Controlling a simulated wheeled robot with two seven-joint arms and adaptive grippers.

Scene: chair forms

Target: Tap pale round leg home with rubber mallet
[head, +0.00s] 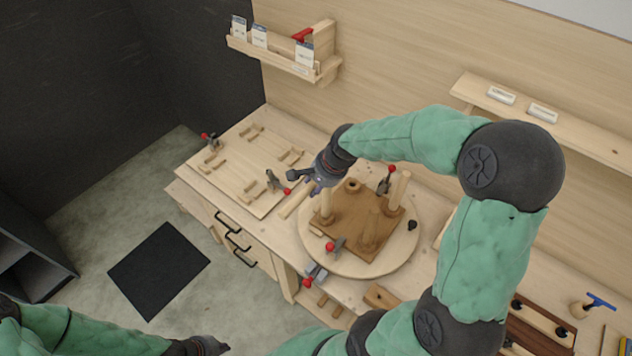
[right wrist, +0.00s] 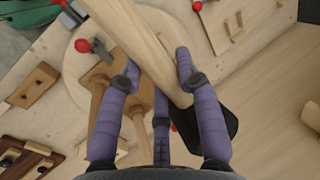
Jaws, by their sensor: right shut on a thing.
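A brown chair seat (head: 350,222) lies on a round pale turntable (head: 318,260) on the bench. Several round legs stand up from it: a pale one at the right (head: 398,190), one at the left (head: 327,206) near my right gripper, and a browner one at the front (head: 370,228). My right gripper (head: 318,183) is above the seat's left back edge. In the right wrist view its fingers (right wrist: 157,85) are shut on the pale handle of the mallet (right wrist: 148,45); the black head (right wrist: 217,118) shows beyond them. My left gripper (head: 212,345) is low at the bottom edge, its jaws unclear.
Red-knobbed clamps stand around the seat (head: 336,245). A board with small wooden blocks (head: 240,175) lies at the left. A card shelf (head: 275,55) and another shelf (head: 540,110) are on the wall. Tools lie at the right (head: 598,302). My right arm covers much of the bench's right side.

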